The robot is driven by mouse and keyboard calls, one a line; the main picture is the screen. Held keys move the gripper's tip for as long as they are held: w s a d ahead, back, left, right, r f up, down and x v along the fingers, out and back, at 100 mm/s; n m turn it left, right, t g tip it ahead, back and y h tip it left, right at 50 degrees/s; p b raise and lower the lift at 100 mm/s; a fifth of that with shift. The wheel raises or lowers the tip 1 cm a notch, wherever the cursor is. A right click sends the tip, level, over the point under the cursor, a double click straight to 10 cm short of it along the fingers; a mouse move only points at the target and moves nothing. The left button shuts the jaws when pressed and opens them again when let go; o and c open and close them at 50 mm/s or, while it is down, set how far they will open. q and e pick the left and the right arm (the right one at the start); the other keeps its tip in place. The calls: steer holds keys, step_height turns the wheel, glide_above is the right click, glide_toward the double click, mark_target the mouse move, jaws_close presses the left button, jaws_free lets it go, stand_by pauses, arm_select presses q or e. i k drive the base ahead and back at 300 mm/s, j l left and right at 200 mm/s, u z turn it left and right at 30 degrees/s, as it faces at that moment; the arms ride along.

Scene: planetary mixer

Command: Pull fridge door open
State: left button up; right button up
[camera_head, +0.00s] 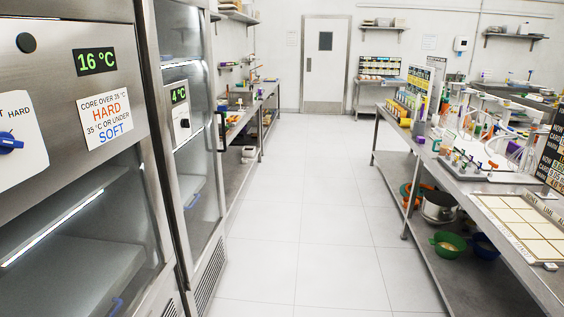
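A tall steel fridge (184,150) stands at the left, with a small display reading 4 °C (179,95). Its glass-fronted door (202,185) looks shut, seen at a steep angle. A dark upright handle (223,132) stands out at the door's right side. Lit shelves and a blue item (193,200) show behind the glass. Neither of my grippers is in view, so nothing shows of their state or their place relative to the handle.
A steel cabinet (125,150) reading 16 °C stands nearer at left. The tiled floor (300,230) is clear in the middle. A steel bench (483,188) with a white gridded board (525,225) runs along the right. A white door (326,65) is at the back.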

mark_target(167, 105)
steer(key=i, duration=1.65)
